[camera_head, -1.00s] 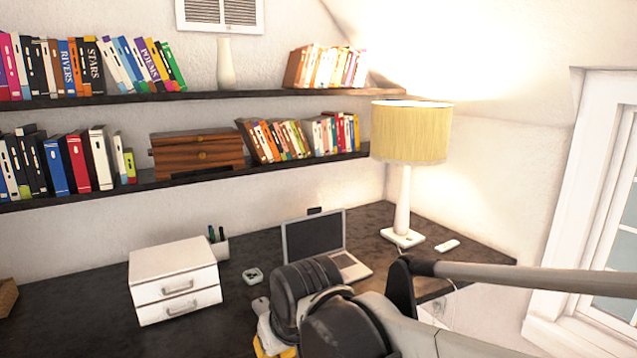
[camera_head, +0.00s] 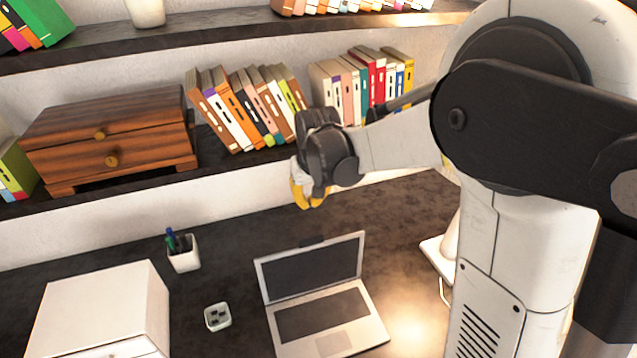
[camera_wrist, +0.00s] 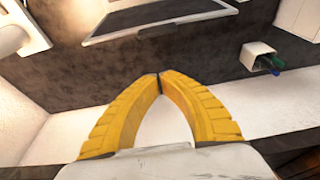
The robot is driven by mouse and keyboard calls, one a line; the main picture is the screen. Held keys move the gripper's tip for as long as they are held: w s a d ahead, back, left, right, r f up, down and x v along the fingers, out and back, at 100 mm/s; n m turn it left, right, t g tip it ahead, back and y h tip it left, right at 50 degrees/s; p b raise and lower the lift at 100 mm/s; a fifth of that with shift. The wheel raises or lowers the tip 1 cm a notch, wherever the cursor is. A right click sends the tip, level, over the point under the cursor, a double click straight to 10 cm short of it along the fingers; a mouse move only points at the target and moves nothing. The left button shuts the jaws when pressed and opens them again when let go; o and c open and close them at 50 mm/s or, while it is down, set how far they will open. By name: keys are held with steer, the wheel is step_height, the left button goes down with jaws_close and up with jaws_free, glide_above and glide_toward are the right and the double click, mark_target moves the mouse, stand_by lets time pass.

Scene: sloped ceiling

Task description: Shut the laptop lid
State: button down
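The silver laptop (camera_head: 330,300) stands open on the dark desk, its screen lid (camera_head: 310,268) raised and facing the head camera. My gripper (camera_head: 303,198) is above and behind the lid, near the lower shelf, with its yellow fingers pointing down. In the wrist view the yellow fingertips of my gripper (camera_wrist: 160,77) meet and nothing shows between them. The lid (camera_wrist: 155,14) shows beyond the fingertips at the top of the wrist view, apart from them. The keyboard is mostly out of the wrist view.
A pen cup (camera_head: 184,254), a small white dish (camera_head: 217,317) and a white drawer box (camera_head: 100,310) stand left of the laptop. The lamp base (camera_head: 437,255) is to its right. Shelf books (camera_head: 250,110) are close to my gripper.

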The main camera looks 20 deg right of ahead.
step_height(320, 180, down, 9)
steer(key=s+b, duration=0.1)
steer(key=b, duration=0.1)
stand_by(0.6)
steer(key=shift+s+f, duration=0.1)
steer(key=shift+s, duration=0.05)
